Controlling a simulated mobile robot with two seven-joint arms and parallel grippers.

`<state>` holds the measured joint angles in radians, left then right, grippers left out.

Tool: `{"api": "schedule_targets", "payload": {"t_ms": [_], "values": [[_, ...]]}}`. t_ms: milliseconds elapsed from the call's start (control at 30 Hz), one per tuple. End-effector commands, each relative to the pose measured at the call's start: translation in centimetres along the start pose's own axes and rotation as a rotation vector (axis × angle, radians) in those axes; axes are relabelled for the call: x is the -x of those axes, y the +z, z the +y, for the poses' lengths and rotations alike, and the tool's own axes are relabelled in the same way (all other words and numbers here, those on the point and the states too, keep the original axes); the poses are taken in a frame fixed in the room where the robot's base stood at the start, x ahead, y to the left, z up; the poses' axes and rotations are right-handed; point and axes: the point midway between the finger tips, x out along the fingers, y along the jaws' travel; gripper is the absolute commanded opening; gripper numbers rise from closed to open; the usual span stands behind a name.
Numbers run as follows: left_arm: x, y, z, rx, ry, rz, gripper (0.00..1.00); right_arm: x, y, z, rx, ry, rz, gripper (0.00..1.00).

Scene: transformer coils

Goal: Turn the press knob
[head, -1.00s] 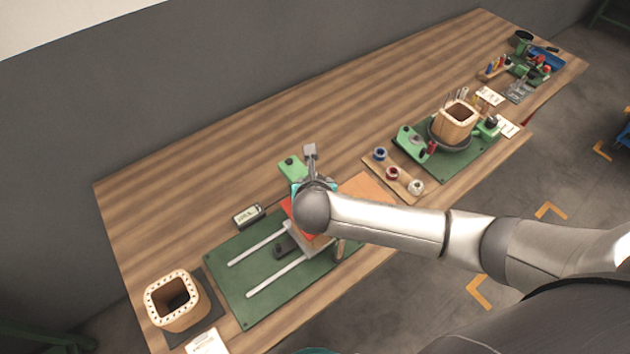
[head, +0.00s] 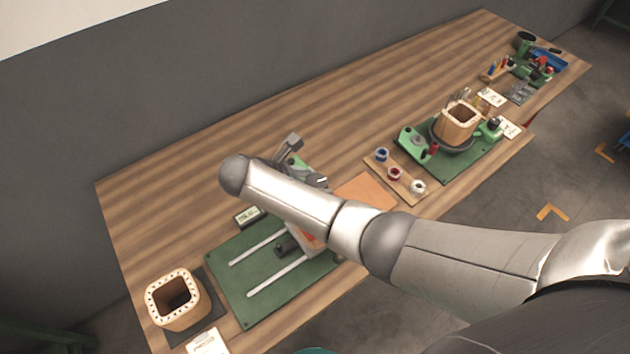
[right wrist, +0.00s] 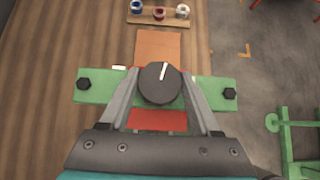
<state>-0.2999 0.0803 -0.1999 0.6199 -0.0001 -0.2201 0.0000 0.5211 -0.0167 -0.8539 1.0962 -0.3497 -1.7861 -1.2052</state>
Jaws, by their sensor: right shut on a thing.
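The press knob (right wrist: 161,88) is a dark round knob with a white pointer line, seen from above in the right wrist view. The line points up, leaning slightly right. The knob sits on the press's green crossbar (right wrist: 214,93), which has a dark bolt near each end. My right gripper (right wrist: 161,80) is shut on the knob, one finger on each side. In the head view the knob (head: 318,181) shows beside my right forearm, which hides much of the press and gripper. A red plate (right wrist: 158,120) lies under the crossbar. My left gripper is not in view.
A green base plate (head: 225,281) with two pale rails lies at the table's front left. A wooden coil form (head: 185,314) stands left of it. A small display box (head: 247,217) is behind the plate. A spool board (head: 407,194) is to the right. The table's back is clear.

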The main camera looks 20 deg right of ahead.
Motion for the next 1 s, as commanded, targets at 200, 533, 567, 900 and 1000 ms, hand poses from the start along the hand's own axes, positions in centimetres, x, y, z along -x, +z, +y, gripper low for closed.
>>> {"api": "schedule_targets", "payload": {"t_ms": [200, 533, 567, 900, 1000], "values": [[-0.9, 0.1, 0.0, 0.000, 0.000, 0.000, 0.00, -0.1, -0.2, 0.1, -0.147, -0.148, 0.003, 0.08], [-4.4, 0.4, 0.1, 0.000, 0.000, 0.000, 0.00, -0.4, -0.3, 0.3, -0.368, -0.369, 0.003, 0.08], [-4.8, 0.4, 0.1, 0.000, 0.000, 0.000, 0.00, -0.5, -0.4, 0.2, -0.389, -0.390, 0.002, 0.08], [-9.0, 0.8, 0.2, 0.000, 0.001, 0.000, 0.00, -0.5, -0.2, 0.3, -0.584, -0.584, 0.002, 0.08], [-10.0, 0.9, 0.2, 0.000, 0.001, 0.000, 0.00, -0.5, -0.2, 0.3, -0.624, -0.624, 0.001, 0.08]]}}
